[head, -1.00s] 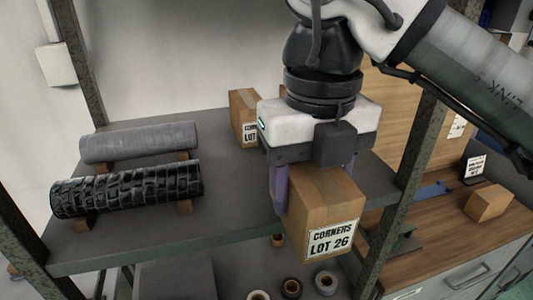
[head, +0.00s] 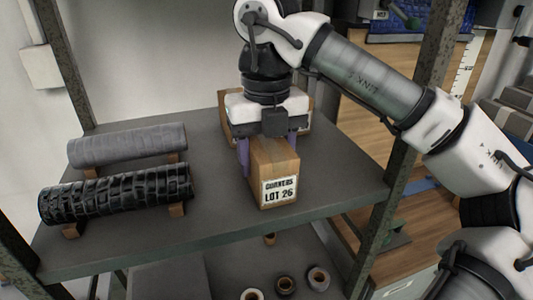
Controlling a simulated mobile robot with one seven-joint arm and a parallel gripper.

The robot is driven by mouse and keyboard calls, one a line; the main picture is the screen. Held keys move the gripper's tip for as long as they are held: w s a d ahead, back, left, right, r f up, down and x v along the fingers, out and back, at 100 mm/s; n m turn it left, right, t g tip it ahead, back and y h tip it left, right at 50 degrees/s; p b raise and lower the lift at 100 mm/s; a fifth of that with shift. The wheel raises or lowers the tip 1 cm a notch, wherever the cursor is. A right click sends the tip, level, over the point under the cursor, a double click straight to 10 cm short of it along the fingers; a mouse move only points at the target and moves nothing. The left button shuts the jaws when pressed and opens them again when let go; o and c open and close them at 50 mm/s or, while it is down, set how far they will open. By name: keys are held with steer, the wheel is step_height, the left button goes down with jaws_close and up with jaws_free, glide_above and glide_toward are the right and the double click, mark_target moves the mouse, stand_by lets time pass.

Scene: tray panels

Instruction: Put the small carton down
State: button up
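The small carton (head: 274,168) is a brown box with tape along its top and a white label reading "CORNERS LOT 26". It is upright over the front middle of the grey shelf (head: 335,185), its base at or very near the surface; I cannot tell whether it touches. My gripper (head: 270,155) points down from above, with purple fingers on the left and right sides of the carton. It appears shut on the carton.
Another brown carton (head: 225,120) stands behind my gripper, mostly hidden by it. A grey roll (head: 127,146) and a black ribbed roll (head: 115,195) lie on wooden blocks at the left. Shelf uprights stand at both sides. Tape rolls (head: 285,284) sit on the level below. The shelf right of the carton is clear.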

steer(key=shift+f+b, duration=0.2)
steer(key=shift+b, duration=0.1)
steer(key=o, duration=1.1)
steer(key=shift+r, duration=0.1)
steer(key=shift+r, duration=3.95)
